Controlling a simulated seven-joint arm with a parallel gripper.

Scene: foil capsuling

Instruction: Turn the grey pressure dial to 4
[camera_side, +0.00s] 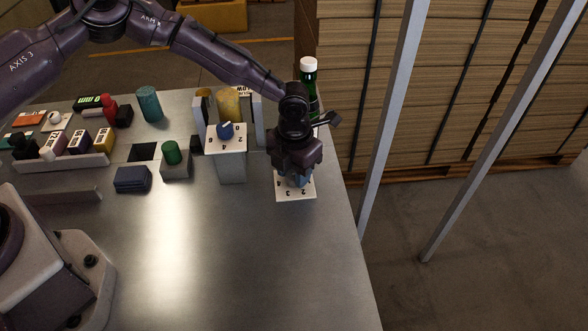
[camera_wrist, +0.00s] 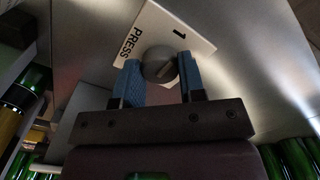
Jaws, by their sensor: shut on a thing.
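The grey pressure dial (camera_wrist: 159,64) is a round knob with a short slot across its top. It sits on a white plate (camera_side: 295,194), which also shows in the wrist view (camera_wrist: 185,18), where "PRESS" and "1" are legible. The digits 2 and 3 show on its near edge in the side view. My gripper (camera_side: 297,182) points down over the plate, its two blue fingers on either side of the dial and shut on it, as the wrist view (camera_wrist: 159,74) shows. The side view hides the dial behind the gripper. I cannot tell which number the dial points to.
A blue knob (camera_side: 225,129) on a numbered white-topped block (camera_side: 230,165) stands left of my gripper. A green bottle with a white cap (camera_side: 308,67) stands close behind it. A green button (camera_side: 172,151) and a dark blue box (camera_side: 132,179) lie further left. The front of the table is clear.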

